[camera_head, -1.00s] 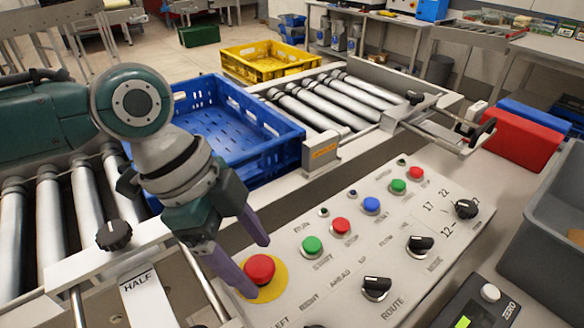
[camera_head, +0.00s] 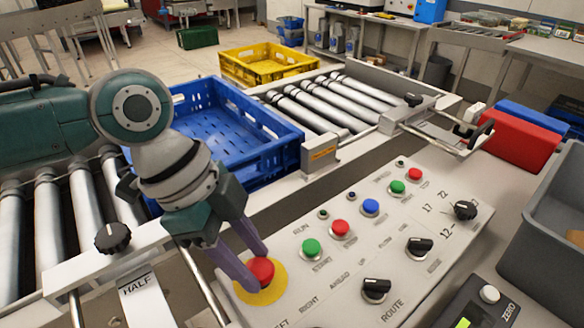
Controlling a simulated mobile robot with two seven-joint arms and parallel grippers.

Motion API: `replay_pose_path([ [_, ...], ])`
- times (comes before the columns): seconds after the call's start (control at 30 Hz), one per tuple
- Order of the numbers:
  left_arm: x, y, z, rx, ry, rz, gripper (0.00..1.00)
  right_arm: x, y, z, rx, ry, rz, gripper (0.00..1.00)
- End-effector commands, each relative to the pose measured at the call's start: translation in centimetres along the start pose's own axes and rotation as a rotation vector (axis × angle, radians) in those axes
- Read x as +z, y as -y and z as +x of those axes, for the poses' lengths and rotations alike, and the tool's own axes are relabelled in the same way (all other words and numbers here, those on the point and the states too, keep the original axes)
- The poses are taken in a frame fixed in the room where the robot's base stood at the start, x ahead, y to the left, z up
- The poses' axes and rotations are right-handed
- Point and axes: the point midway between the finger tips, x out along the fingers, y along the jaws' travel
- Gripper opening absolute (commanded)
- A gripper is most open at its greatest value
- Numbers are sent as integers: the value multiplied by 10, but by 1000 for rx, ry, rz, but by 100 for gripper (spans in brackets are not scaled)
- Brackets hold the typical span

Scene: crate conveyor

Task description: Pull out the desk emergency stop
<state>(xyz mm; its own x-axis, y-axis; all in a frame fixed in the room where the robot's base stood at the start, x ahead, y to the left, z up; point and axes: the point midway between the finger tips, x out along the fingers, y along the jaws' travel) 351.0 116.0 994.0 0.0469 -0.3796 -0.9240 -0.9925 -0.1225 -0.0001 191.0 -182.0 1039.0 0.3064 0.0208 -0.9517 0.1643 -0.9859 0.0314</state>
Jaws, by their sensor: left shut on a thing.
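The desk emergency stop is a red mushroom button (camera_head: 262,271) on a round yellow plate (camera_head: 266,293), at the near left end of the sloped control panel (camera_head: 330,270). My left gripper (camera_head: 255,268) reaches down to it from the upper left. Its two purple fingers are shut on the red button, one at its left side and one behind it. The far finger's contact is partly hidden. My right gripper is not in view.
Green, red and blue buttons (camera_head: 370,207) and black knobs (camera_head: 376,290) stand on the panel right of the stop. A blue crate (camera_head: 285,160) sits on the rollers behind. A grey bin (camera_head: 545,250) and a red box (camera_head: 515,140) are at right.

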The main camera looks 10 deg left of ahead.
Motion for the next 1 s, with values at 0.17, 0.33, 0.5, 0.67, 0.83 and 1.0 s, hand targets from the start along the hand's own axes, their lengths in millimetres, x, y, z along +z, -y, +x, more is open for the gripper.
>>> replay_pose_path([
  [0.17, 0, 0, 0, 1, 0, 0, 0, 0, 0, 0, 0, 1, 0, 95],
  [0.33, 0, 0, 0, 1, 0, 0, 0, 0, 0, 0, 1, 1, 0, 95],
  [0.5, 0, 0, 0, 1, 0, 0, 0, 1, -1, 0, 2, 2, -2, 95],
  [0.67, 0, 0, 0, 1, 0, 0, 0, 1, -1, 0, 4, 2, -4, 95],
  [0.83, 0, 0, 0, 1, 0, 0, 0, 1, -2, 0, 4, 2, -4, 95],
  [1.0, -4, 0, -8, 1, -1, 0, 0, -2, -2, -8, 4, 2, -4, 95],
])
